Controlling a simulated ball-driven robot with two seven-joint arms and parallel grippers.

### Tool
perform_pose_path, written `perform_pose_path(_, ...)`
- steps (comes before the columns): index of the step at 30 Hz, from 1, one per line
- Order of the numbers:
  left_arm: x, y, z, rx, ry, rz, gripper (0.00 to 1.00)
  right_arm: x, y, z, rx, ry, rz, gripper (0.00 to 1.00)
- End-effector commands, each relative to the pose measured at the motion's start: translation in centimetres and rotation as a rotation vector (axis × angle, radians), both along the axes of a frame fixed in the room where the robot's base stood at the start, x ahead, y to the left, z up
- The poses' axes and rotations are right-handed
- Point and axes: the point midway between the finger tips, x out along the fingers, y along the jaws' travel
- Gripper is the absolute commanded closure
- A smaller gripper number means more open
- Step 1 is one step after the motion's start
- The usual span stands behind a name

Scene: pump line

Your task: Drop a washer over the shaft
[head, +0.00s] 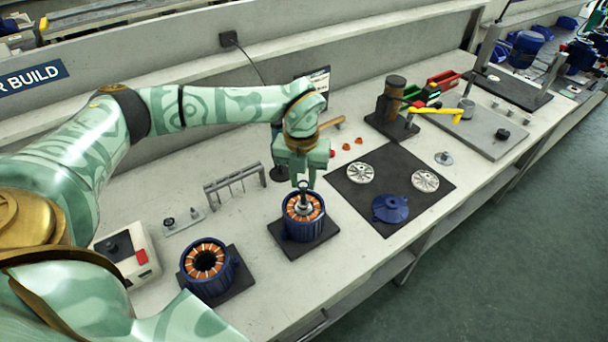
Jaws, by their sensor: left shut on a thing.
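My left gripper (304,183) points down over the right-hand blue motor housing (304,228), which has copper windings inside and stands on a dark square pad. My right gripper is not in view.
A second blue housing (208,282) stands on a pad to the left. A grey rack (235,184) stands behind. To the right, a dark mat (352,205) holds two silver discs and a blue cover (390,209).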

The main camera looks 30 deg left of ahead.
Motion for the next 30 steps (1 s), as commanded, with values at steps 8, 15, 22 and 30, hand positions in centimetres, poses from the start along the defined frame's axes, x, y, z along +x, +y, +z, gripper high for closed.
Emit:
perform_pose_path(8,0.02,0.0,0.11,-0.001,-0.001,-0.001,0.87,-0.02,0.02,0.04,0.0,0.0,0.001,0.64)
perform_pose_path(15,0.02,-0.01,0.13,-0.001,-0.001,-0.001,0.87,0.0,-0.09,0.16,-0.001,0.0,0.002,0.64)
perform_pose_path(22,0.04,-0.02,0.18,-0.001,-0.001,-0.001,0.87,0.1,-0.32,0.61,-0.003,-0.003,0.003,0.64)
perform_pose_path(30,0.05,-0.02,0.07,-0.001,-0.001,-0.001,0.87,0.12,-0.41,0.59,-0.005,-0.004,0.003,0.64)
